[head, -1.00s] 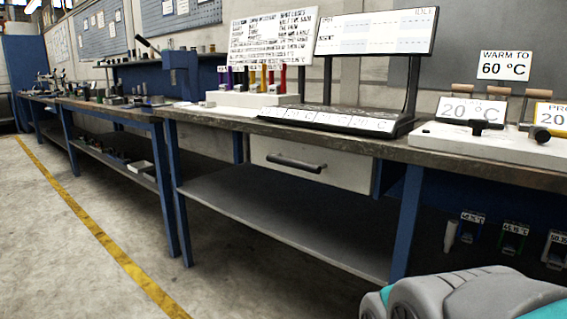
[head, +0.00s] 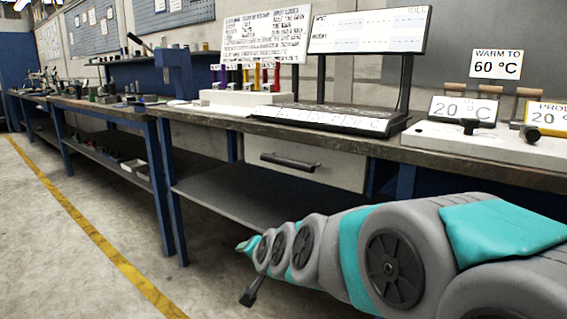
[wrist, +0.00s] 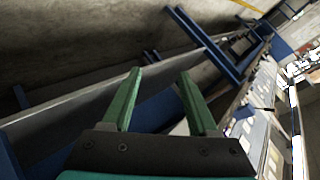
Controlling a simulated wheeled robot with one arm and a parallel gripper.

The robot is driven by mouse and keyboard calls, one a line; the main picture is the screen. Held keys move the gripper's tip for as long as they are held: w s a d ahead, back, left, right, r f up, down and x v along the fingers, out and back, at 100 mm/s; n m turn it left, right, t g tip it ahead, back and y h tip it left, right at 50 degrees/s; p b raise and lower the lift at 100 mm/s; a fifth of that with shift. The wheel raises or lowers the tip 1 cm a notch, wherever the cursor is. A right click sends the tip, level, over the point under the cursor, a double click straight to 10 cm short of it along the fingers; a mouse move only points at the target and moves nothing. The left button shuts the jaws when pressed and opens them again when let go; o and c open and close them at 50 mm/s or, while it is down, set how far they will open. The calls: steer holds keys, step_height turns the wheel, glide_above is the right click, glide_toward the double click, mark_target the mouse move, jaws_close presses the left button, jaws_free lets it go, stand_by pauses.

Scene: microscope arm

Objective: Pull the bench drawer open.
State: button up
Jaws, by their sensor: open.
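The bench drawer (head: 338,171) has a pale grey front under the bench top in the head view. Its front looks level with the bench frame, so it appears shut. A dark bar handle (head: 290,162) crosses its upper part. My gripper (wrist: 160,72) shows two green fingers, apart and with nothing between them, in the wrist view. In the head view my arm reaches in from the lower right, its end lower than the handle and apart from it in the picture. I cannot make out the drawer or handle in the wrist view.
The bench top (head: 375,147) carries a display stand (head: 368,30), a rack of coloured tubes (head: 230,97) and a white unit with 20 °C signs (head: 465,110). A lower shelf (head: 225,190) runs below the drawer. A blue bench leg (head: 174,205) stands left. The floor at left is clear.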

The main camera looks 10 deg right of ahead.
steer(key=w+r+m+t+h, duration=0.2)
steer(key=w+r+m+t, duration=0.4)
steer(key=w, duration=0.4)
steer(key=m+t+h, duration=0.2)
steer(key=m+h, duration=0.7)
glide_toward(285, 165)
steer(key=f+x, duration=0.1)
steer(key=x, duration=0.2)
steer(key=shift+r+p+x, duration=0.15)
steer(key=shift+p+x, duration=0.05)
steer(key=shift+x, duration=1.2)
steer(key=shift+r+p+x, duration=0.2)
steer(key=shift+p+x, duration=0.05)
steer(key=shift+x, duration=1.1)
steer(key=shift+r+p+x, duration=0.15)
steer(key=shift+p+x, duration=0.05)
steer(key=shift+x, duration=1.2)
steer(key=shift+a, duration=0.1)
steer(key=shift+c, duration=0.3)
jaws_close()
